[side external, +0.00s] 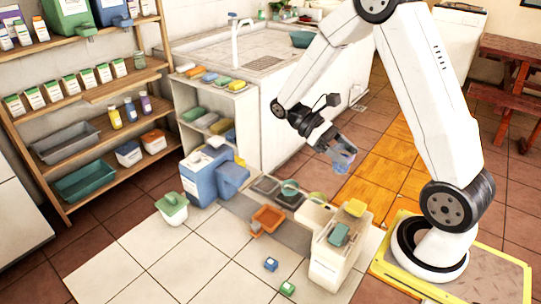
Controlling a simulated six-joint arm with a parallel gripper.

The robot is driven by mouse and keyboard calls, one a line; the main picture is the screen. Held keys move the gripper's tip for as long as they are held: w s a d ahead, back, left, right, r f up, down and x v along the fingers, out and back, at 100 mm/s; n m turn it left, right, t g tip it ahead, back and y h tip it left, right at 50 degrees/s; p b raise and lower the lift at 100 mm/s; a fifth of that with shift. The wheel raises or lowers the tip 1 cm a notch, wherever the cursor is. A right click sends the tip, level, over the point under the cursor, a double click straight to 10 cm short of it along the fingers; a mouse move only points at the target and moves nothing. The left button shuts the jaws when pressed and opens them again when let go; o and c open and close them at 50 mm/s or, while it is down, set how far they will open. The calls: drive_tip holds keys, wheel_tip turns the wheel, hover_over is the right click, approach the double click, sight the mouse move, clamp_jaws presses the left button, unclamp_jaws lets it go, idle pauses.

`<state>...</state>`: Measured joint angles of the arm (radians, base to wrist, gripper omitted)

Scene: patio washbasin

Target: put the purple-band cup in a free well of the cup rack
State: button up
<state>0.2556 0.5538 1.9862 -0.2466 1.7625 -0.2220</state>
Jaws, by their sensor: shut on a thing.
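My gripper (338,149) is up in the air at the right of the middle, tilted downward. It is shut on a small bluish, see-through cup (344,161) with a purple tint. The cup's band is too small to make out clearly. Below and to the left, a low dark grey unit (266,185) stands on the floor area, with a green round item (289,187) on it. I cannot tell for sure whether this unit is the cup rack, or which wells are free.
An orange tray (267,221) and a cream cabinet (330,262) with a teal item (339,235) on top stand in front. A blue bin unit (207,178) is at left. The washbasin counter (290,105) stands behind.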

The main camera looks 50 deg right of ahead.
drive_tip(key=m+y, duration=0.1)
drive_tip(key=a+m+y, duration=0.1)
drive_tip(key=m+y, duration=0.1)
drive_tip(key=shift+s+f+y, duration=0.1)
drive_tip(key=shift+y, duration=0.2)
drive_tip(key=m+y, duration=0.1)
drive_tip(key=a+m+t+y, duration=0.1)
drive_tip(key=shift+m+t+y, duration=0.3)
drive_tip(key=shift+y, duration=0.1)
drive_tip(key=w+d+r+m+t+y, duration=0.1)
drive_tip(key=w+r+m+t+y, duration=0.1)
drive_tip(key=w+r+m+t, duration=0.6)
drive_tip(key=w+d+r+m+t+y, duration=0.15)
drive_tip(key=w+m+t, duration=0.25)
drive_tip(key=m+t, duration=0.8)
wheel_tip(320, 180, down, 18)
drive_tip(key=shift+y, duration=0.45)
drive_tip(key=shift+w+a, duration=0.1)
